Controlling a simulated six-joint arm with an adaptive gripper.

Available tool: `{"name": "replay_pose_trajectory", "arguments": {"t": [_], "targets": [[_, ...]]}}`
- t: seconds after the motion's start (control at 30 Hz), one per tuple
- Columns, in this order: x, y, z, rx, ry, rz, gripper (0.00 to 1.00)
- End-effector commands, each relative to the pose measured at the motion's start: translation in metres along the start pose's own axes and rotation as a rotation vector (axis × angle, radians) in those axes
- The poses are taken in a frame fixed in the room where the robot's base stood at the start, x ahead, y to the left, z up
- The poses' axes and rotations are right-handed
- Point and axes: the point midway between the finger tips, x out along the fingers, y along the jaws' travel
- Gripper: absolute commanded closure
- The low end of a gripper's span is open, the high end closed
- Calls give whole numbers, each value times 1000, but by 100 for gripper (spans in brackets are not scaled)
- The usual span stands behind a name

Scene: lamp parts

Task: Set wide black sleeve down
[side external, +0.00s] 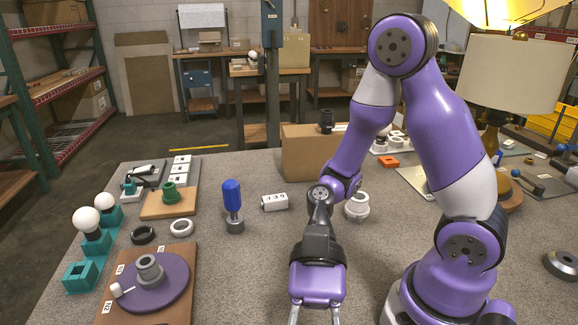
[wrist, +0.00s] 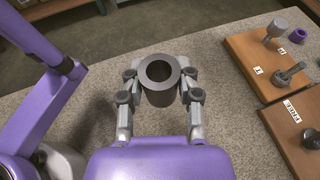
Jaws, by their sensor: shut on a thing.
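The wide black sleeve (wrist: 160,92) is a dark hollow cylinder, seen from above in the wrist view with its open bore facing up. My gripper (wrist: 160,88) is shut on it, with a finger on each side. The sleeve looks upright between the fingers; I cannot tell whether its bottom touches the table. In the side external view my gripper (side external: 314,318) is at the bottom edge, its fingertips cut off, and the sleeve is out of frame.
In the wrist view, bare grey tabletop (wrist: 215,105) lies right of the sleeve, with the table's far edge behind it. Wooden boards (wrist: 268,62) with grey parts stand at the right. In the side external view, a purple disc (side external: 152,284) on a board lies left.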

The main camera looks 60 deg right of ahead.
Motion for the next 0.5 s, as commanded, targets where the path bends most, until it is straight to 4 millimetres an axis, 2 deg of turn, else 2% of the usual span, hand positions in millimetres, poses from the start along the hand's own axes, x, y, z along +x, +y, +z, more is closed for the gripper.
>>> {"name": "replay_pose_trajectory", "arguments": {"t": [0.47,0.5], "targets": [[-24,0,56,-6,3,-1,100],[-26,-6,53,8,1,-19,100]]}}
